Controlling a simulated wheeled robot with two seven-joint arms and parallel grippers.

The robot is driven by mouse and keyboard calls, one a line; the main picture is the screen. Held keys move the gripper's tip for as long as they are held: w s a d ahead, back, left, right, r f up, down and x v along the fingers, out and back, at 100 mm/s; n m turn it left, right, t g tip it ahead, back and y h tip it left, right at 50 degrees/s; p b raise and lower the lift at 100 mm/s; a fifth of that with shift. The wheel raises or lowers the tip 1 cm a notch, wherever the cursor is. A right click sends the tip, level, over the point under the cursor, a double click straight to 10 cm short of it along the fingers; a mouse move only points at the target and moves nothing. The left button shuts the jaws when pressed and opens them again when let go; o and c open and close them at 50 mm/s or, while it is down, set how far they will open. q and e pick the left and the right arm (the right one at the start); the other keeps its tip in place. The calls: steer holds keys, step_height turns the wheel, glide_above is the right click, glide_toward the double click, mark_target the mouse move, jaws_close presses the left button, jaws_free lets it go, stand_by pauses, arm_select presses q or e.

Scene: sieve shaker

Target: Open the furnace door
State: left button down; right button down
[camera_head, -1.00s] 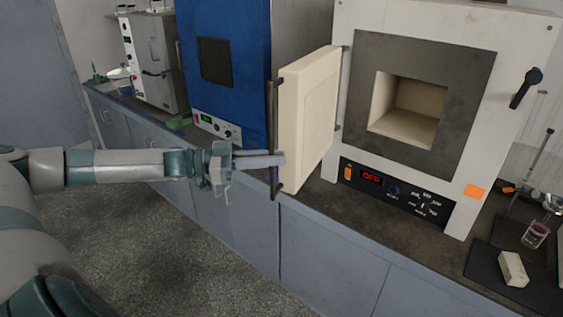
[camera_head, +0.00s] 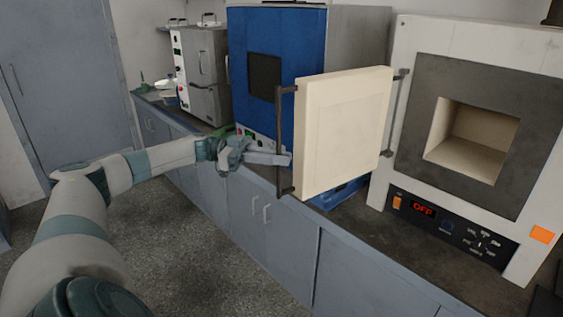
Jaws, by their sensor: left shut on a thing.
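The furnace (camera_head: 408,120) is a white box with a dark grey front and a cream-lined chamber (camera_head: 468,143), which is in full view. Its cream door (camera_head: 345,130) stands wide open, swung out to the left on hinges at the left of the front. A dark vertical bar handle (camera_head: 281,145) runs along the door's outer edge. My left gripper (camera_head: 284,159) comes from the left and is shut on the handle near its middle; the fingertips are partly hidden at the door's edge. My right gripper is out of view.
A blue oven (camera_head: 291,38) stands behind the door, with a blue tray-like thing (camera_head: 340,192) below. A grey-white device (camera_head: 202,75) stands farther left. The furnace control panel (camera_head: 450,229) reads OFF. Grey cabinets (camera_head: 270,235) run under the dark bench; the floor in front is clear.

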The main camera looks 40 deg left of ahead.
arm_select(q)
steer(key=shift+w+a, duration=0.1)
steer(key=shift+a, duration=0.15)
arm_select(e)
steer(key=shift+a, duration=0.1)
arm_select(q)
steer(key=shift+r, duration=0.1)
steer(key=c, duration=1.8)
jaws_free()
steer(key=shift+d, duration=0.15)
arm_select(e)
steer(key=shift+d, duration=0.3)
